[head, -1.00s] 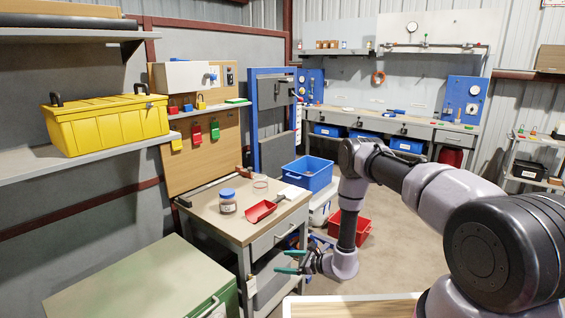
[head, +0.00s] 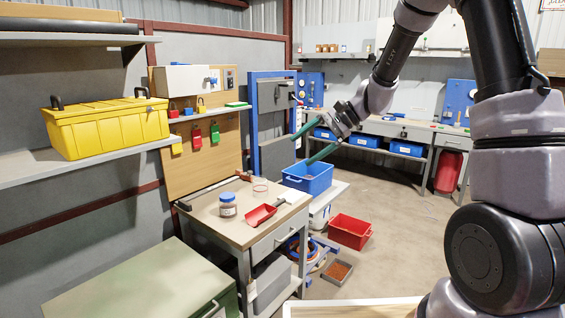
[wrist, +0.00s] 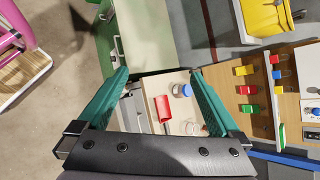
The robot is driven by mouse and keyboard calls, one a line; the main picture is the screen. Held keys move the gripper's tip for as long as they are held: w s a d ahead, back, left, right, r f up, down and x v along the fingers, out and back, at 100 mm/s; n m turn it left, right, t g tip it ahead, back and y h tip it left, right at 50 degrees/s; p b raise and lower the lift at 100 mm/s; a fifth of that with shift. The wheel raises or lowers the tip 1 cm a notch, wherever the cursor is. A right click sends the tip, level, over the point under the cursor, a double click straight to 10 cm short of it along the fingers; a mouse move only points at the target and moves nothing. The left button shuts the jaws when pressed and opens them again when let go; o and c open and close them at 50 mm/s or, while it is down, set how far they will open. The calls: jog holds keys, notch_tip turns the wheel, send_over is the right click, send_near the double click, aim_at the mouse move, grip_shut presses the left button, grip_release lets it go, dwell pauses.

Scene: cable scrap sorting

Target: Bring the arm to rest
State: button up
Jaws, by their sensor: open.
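My gripper (head: 312,143) is raised in the air in the middle of the head view, its two green fingers spread apart with nothing between them. It is above and to the right of the small workbench (head: 208,201), in front of the blue bin in the picture. In the wrist view my gripper (wrist: 157,82) is also open and empty, with the bench top, a red scoop (wrist: 162,112) and a jar with a blue lid (wrist: 182,90) seen beyond the fingers.
A red bin (head: 350,232) and a tray of reddish bits (head: 338,270) are lower right. A yellow toolbox (head: 108,128) is on the left shelf. Floor at right is clear.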

jog(key=s+d+r+n+t+h, duration=0.2)
jog(key=s+d+r+t+h, duration=0.1)
jog(key=s+d+r, duration=0.4)
jog(key=s+d+r+n+t+h, duration=0.2)
jog(key=s+d+r+t+h, duration=0.2)
jog(key=s+d+r, duration=0.4)
jog(key=s+d+h, duration=0.1)
jog(key=s+d, duration=0.2)
jog(key=s, duration=0.4)
jog(key=shift+n, duration=0.4)
dwell(0.7)
